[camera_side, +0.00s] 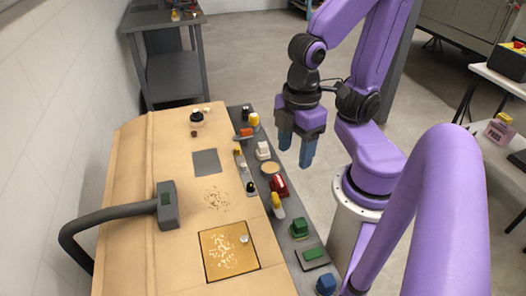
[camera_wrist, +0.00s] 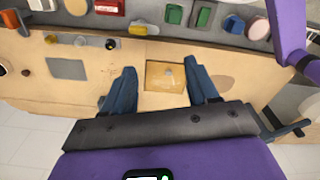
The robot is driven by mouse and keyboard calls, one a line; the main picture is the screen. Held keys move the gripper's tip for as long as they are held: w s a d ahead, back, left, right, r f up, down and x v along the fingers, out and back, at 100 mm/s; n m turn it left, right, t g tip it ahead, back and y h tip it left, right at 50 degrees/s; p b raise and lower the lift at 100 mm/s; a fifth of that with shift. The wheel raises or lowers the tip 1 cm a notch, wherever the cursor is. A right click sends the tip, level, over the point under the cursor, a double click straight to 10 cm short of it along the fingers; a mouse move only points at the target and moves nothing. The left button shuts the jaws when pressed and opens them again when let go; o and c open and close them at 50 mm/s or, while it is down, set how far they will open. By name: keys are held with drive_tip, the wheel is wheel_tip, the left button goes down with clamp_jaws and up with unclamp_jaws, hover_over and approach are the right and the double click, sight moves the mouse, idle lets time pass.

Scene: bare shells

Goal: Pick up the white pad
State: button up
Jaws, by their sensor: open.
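A small white blocky piece (camera_side: 263,150), the only thing I see that could be the white pad, sits on the dark grey strip along the bench's right side. A white piece also shows at the top left edge of the wrist view (camera_wrist: 42,5), partly cut off. My gripper (camera_side: 296,152) is open and empty, its blue fingers pointing down. It hangs to the right of the strip in the side view, apart from the white piece. In the wrist view the fingers of my gripper (camera_wrist: 162,78) stand wide apart, with the white piece far up and left of them.
On the strip, a tan disc (camera_side: 271,168), a red piece (camera_side: 280,186) and a green block (camera_side: 300,227) stand near the white piece. The wooden bench holds a grey square (camera_side: 206,162), scattered crumbs (camera_side: 217,199) and a golden square tray (camera_side: 212,268). A grey curved handle (camera_side: 110,212) crosses the left side.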

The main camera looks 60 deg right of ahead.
drive_tip(key=shift+o, duration=0.8)
